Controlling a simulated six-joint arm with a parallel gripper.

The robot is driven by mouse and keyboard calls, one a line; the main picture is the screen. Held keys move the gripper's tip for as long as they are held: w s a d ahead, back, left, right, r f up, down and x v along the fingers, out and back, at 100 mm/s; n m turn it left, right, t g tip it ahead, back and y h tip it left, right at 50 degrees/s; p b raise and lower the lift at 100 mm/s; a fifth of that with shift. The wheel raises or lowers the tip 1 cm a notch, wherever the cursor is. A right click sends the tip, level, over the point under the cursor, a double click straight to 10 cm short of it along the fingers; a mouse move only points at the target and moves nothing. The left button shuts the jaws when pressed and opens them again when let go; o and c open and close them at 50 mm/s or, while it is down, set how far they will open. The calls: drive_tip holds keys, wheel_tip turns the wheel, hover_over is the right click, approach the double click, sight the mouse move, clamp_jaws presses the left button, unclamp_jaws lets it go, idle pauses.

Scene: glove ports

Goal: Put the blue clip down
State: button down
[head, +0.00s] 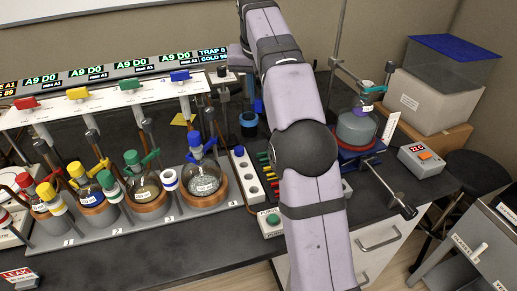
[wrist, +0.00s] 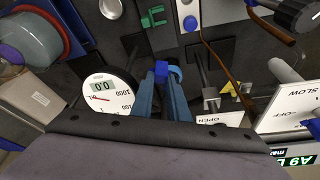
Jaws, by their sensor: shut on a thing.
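The blue clip (wrist: 162,68) shows in the wrist view as a small bright blue piece between the fingertips. My gripper (wrist: 162,76), with its darker blue fingers, is shut on it and holds it over the dark bench. The fingers hide much of the clip.
A white strip (head: 248,180) with holes lies beside several flasks in copper-coloured holders. A green clip (wrist: 152,17) and a round gauge (wrist: 107,94) are near the gripper. A blue cup (head: 248,124) stands behind the strip. A stirrer flask (head: 357,126) stands at right.

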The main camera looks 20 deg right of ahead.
wheel_tip(320, 180, down, 14)
drive_tip(key=b, duration=0.5)
drive_tip(key=shift+f, duration=0.25)
drive_tip(key=shift+f, duration=0.15)
drive_tip(key=c, duration=1.7)
unclamp_jaws()
drive_tip(key=shift+r, duration=0.45)
drive_tip(key=p+v, duration=0.2)
drive_tip(key=v, duration=0.9)
drive_tip(key=shift+s+a+r, duration=0.1)
drive_tip(key=shift+s+r, duration=0.1)
drive_tip(key=shift+s, duration=0.05)
drive_tip(key=shift+r+p, duration=0.1)
drive_tip(key=shift+p, duration=0.25)
